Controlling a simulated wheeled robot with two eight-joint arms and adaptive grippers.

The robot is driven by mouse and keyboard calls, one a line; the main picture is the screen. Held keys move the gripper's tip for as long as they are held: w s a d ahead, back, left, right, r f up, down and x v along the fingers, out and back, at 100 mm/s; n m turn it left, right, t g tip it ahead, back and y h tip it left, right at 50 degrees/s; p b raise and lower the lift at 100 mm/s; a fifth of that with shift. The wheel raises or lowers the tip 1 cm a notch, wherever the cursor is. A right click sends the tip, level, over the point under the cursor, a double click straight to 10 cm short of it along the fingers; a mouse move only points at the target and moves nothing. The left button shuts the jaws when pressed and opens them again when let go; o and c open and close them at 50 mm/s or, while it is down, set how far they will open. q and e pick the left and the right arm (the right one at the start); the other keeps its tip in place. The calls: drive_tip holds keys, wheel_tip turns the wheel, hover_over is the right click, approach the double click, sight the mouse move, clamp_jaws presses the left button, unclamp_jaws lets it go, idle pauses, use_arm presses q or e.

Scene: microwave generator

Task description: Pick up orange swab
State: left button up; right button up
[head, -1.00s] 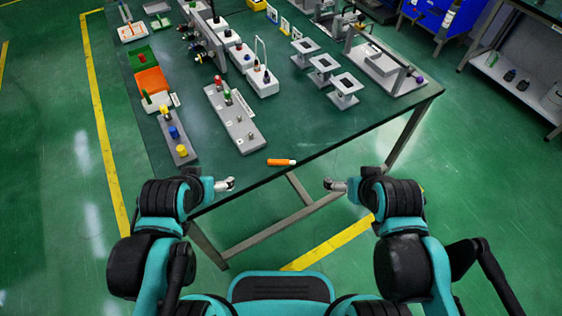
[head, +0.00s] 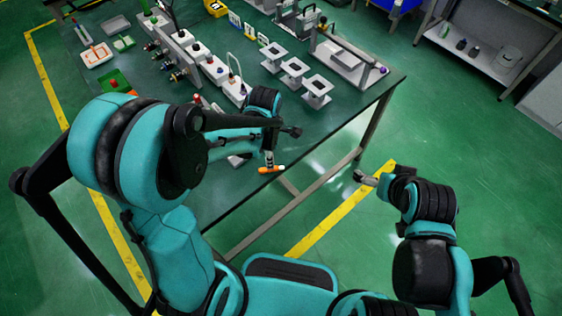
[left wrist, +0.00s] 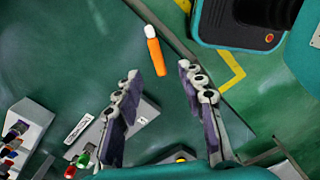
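The orange swab (head: 273,169), an orange stick with a white tip, lies on the dark green table near its front edge. In the left wrist view the swab (left wrist: 156,56) lies in front of the open fingers, in line with the gap between them, its white tip farthest away. My left gripper (head: 268,160) points down at the swab in the head view and partly covers it. The left wrist view shows the left gripper (left wrist: 160,80) open and empty. My right gripper (head: 365,180) is off the table's front edge, away from the swab; its fingers are too small to read.
White stands (head: 294,70) and a white-based fixture (head: 350,57) stand at the table's back right. The front right tabletop (head: 345,95) is clear.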

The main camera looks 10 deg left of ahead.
use_arm(q)
drive_tip(key=shift+w+d+f+n, duration=0.1)
drive_tip(key=shift+d+f+n, duration=0.15)
drive_tip(key=shift+f+n, duration=0.05)
wheel_tip(320, 180, down, 2)
drive_tip(key=shift+b, duration=0.45)
drive_tip(key=f+b, duration=0.1)
drive_tip(key=f, duration=0.1)
drive_tip(key=f+b, duration=0.1)
drive_tip(key=f, duration=0.1)
drive_tip(key=f+b, duration=0.1)
drive_tip(key=shift+w+a+f, duration=0.1)
drive_tip(key=shift+w+f, duration=0.3)
drive_tip(key=shift+r, duration=0.1)
clamp_jaws()
